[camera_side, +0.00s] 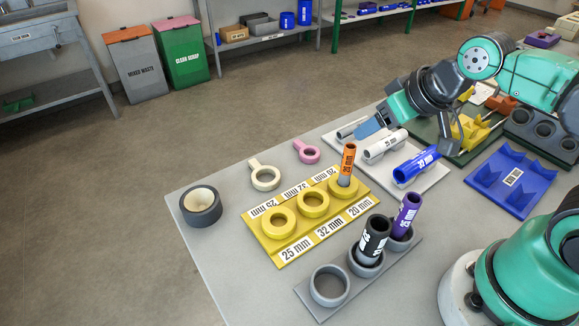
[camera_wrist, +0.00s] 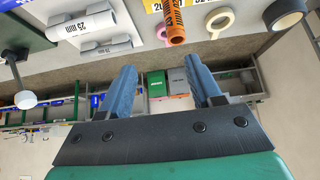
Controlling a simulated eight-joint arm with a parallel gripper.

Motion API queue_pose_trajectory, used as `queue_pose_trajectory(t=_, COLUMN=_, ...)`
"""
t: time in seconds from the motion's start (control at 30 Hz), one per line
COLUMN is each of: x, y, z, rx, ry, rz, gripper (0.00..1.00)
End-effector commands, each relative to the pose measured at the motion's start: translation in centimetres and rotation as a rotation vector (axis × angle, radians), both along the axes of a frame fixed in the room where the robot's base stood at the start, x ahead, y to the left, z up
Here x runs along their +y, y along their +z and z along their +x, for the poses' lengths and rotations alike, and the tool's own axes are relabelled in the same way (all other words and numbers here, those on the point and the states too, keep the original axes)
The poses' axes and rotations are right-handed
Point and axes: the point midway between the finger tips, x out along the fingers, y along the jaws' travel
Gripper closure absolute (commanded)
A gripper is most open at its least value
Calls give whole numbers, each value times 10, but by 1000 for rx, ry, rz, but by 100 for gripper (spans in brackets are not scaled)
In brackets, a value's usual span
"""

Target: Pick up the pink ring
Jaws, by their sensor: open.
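The pink ring (camera_side: 307,152) lies flat on the grey table near its far edge, with a small tab at its upper left. In the wrist view only a sliver of pink (camera_wrist: 162,33) shows beside the orange pipe, which hides most of it. My gripper (camera_side: 408,137) is open and empty, above the table to the right of the ring and apart from it. It hangs over the grey and blue pipes. Its two blue fingers stand wide apart in the wrist view (camera_wrist: 161,75).
A cream ring (camera_side: 265,178) lies left of the pink ring. The orange pipe (camera_side: 348,160) stands upright in the yellow holder (camera_side: 279,254), close by. A dark grey ring (camera_side: 201,206) sits at the left edge. Black (camera_side: 374,237) and purple (camera_side: 406,214) pipes stand in front.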

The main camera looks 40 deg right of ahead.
Motion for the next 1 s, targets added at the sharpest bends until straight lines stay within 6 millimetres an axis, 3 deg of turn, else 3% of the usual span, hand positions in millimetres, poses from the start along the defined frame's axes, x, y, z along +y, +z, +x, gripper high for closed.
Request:
queue_pose_trajectory(t=0.23, x=1, y=3, z=12, rx=19, ry=1, rz=1, gripper=42)
queue_pose_trajectory(t=0.47, x=4, y=-4, z=61, rx=93, ry=3, rz=2, gripper=42)
queue_pose_trajectory(t=0.73, x=8, y=-48, z=118, rx=183, ry=2, rz=1, gripper=42)
queue_pose_trajectory(t=1.0, x=10, y=-82, z=139, rx=227, ry=0, rz=0, gripper=42)
